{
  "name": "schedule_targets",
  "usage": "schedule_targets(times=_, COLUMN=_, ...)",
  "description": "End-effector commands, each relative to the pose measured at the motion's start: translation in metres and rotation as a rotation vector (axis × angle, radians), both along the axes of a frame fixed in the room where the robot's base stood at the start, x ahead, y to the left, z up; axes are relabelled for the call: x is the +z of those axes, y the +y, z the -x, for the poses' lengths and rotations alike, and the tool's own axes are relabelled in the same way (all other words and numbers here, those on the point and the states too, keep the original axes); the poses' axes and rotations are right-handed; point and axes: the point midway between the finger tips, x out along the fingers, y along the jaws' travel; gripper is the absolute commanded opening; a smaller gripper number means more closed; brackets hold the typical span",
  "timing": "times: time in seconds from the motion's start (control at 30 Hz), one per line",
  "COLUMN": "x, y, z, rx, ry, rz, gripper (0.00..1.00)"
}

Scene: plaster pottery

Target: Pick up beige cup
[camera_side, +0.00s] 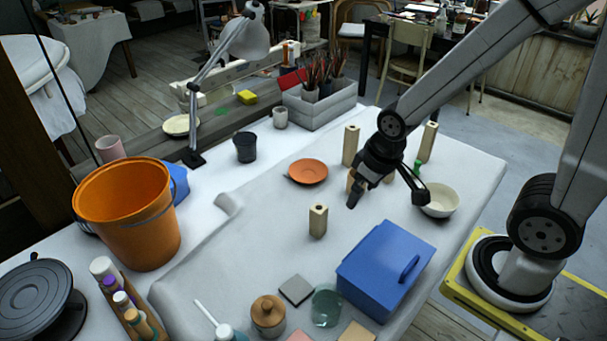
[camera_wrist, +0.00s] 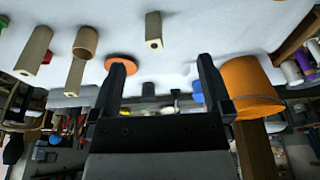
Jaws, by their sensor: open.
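The beige cup stands on the grey cloth and shows in the wrist view (camera_wrist: 86,41), left of my gripper's fingers. In the side view it is mostly hidden behind my gripper, with a beige sliver (camera_side: 351,183) visible. My gripper (camera_side: 386,201) is open and empty above the cloth, its fingers spread apart. In the wrist view my gripper (camera_wrist: 163,66) has nothing between its fingers, and the cup is clear of them.
Beige posts stand around: one in front (camera_side: 318,221), one behind (camera_side: 350,145), one right (camera_side: 428,142). A cream bowl (camera_side: 440,200), orange plate (camera_side: 308,172) and blue box (camera_side: 383,270) are near. An orange bucket (camera_side: 138,230) is at left.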

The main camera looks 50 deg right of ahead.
Motion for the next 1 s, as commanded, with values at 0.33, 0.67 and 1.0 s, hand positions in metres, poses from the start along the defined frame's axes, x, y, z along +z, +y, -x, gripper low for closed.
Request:
schedule_targets(times=0.33, x=-0.010, y=-0.011, z=-0.005, rx=-0.153, ry=0.069, rz=-0.057, gripper=1.00)
schedule_targets(times=0.67, x=-0.042, y=-0.042, z=-0.022, rx=-0.645, ry=0.274, rz=-0.286, gripper=1.00)
schedule_targets(times=1.0, x=-0.079, y=-0.081, z=-0.051, rx=-1.175, ry=0.452, rz=-0.632, gripper=1.00)
